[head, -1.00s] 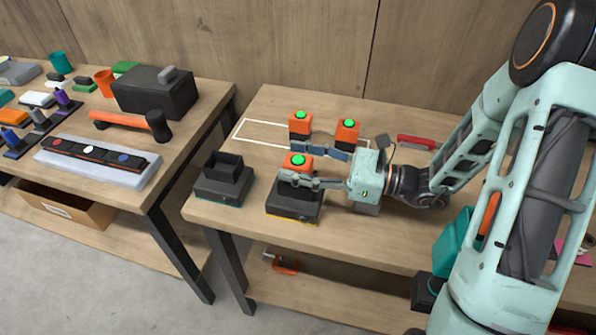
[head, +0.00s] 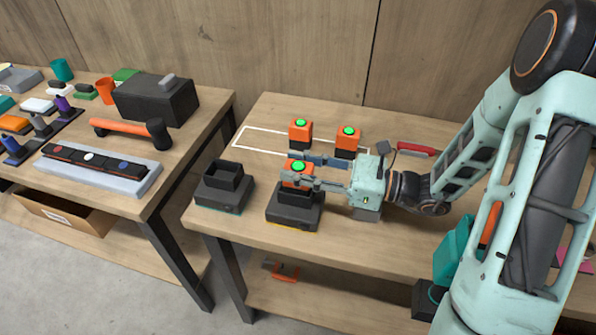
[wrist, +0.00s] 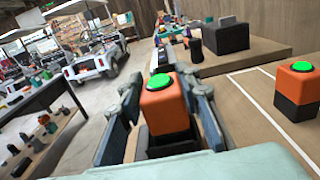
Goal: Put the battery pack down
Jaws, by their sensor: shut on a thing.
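The battery pack (head: 297,177) is an orange block with a green button on top. My gripper (head: 318,173) is shut on it, one finger on each side. The pack is upright at the black dock with yellow trim (head: 294,216), over its open socket. Whether its lower end is inside the socket is hidden. In the wrist view the pack (wrist: 164,104) stands between the fingers (wrist: 166,112). Two similar packs (head: 300,136) (head: 347,143) stand behind, near a white outline (head: 240,138) on the table.
An empty black dock with teal trim (head: 223,191) stands to the left. A red-handled thing (head: 413,149) lies behind my wrist. A second table on the left holds a black box (head: 155,101), a hammer (head: 130,129) and a grey tray (head: 98,172). The table's front edge is close to the docks.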

